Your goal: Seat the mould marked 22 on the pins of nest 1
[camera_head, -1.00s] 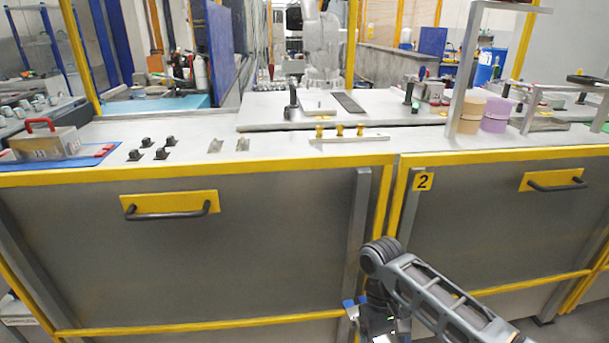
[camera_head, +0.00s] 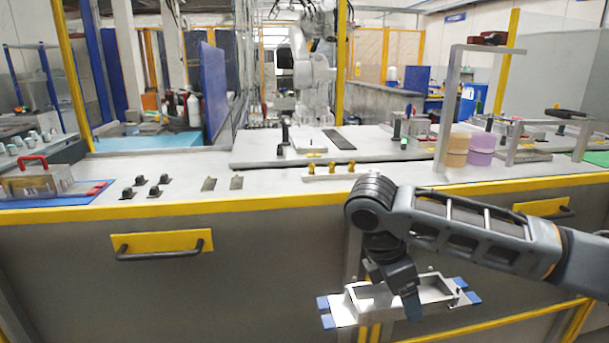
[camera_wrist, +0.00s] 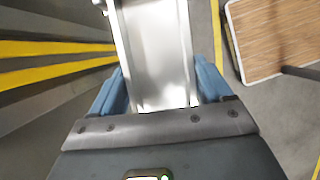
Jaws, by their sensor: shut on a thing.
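My gripper (camera_head: 388,300) is shut on a silver metal mould (camera_head: 352,313), an open rectangular frame with blue end tabs. It holds the mould in front of the bench, below the worktop edge. In the wrist view the mould (camera_wrist: 160,50) lies between the two blue fingers (camera_wrist: 162,88). No number on it is readable. Nest 1 cannot be identified by a label. On the worktop are a pale bar with brass-coloured knobs (camera_head: 332,169), several short black posts (camera_head: 140,181) and two small metal blocks (camera_head: 209,184).
A metal box with a red handle (camera_head: 35,180) stands on a blue mat at the left. A drawer handle (camera_head: 162,252) sticks out from the bench front.

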